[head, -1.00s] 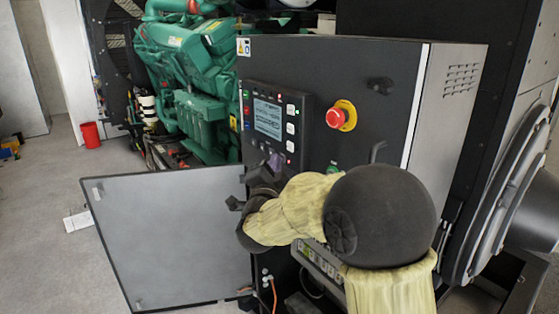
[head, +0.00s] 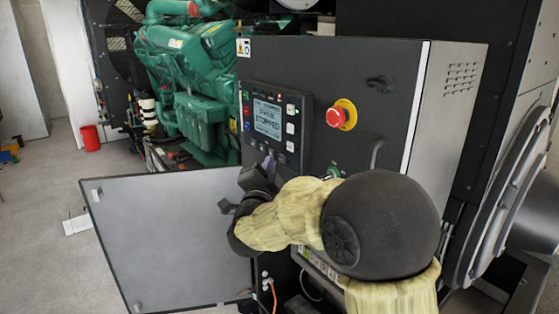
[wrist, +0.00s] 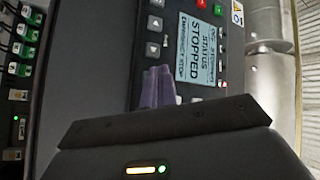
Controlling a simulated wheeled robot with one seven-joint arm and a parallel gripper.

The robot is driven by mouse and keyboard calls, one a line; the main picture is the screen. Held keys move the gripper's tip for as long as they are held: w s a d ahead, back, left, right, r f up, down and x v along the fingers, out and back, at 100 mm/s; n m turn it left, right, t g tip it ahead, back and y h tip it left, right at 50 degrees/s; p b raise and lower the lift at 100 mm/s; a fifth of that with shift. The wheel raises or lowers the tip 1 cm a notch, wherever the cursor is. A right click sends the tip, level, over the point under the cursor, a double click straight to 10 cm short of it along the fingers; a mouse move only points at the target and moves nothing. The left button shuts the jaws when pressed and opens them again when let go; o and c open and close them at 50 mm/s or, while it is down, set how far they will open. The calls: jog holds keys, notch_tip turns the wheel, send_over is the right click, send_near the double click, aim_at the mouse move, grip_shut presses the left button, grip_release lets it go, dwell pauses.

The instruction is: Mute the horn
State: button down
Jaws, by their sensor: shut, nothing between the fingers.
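The genset controller (head: 283,153) is a dark panel on the black cabinet, with a lit screen (head: 268,118) and small buttons around it. In the wrist view the screen (wrist: 198,50) reads "STATUS STOPPED" and lies sideways. I cannot tell which button mutes the horn. My gripper (head: 268,164) is shut and empty, at the controller's lower edge below the screen. In the wrist view its purple fingers (wrist: 158,87) reach toward the button rows beside the screen. Whether the tips touch a button cannot be told; they hide part of the panel.
A red emergency stop button (head: 336,117) on a yellow ring sits right of the controller. A green knob (head: 334,171) and a dark handle (head: 376,153) are below it. An open grey cabinet door (head: 165,240) stands left of my arm.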

jog(key=s+a+b, duration=0.1)
jog(key=s+a, duration=0.2)
jog(key=a, duration=0.2)
jog(key=shift+s+b, duration=0.2)
jog(key=shift+b, duration=0.1)
dwell(0.6)
jog(key=s+d+f+n+g+y, duration=0.25)
jog(key=d+f+n+g, duration=0.2)
jog(key=f, duration=0.45)
jog(key=s+d+f+n+g+y, duration=0.2)
jog(key=d+f+n+g+y, duration=0.15)
jog(key=f+n, duration=0.35)
jog(key=s+d+f+g, duration=0.3)
jog(key=s+d+f, duration=0.1)
jog(key=s, duration=0.2)
jog(key=s+d+f+n+g+h+b, duration=0.1)
jog(key=s+d+f+g, duration=0.2)
jog(key=s, duration=0.4)
jog(key=s+d+f+n+g, duration=0.1)
jog(key=s+d+f+g, duration=0.2)
jog(key=s+f, duration=0.3)
jog(key=shift+s+d+g+h, duration=0.35)
jog(key=shift+s+d, duration=0.2)
jog(key=shift+d, duration=0.25)
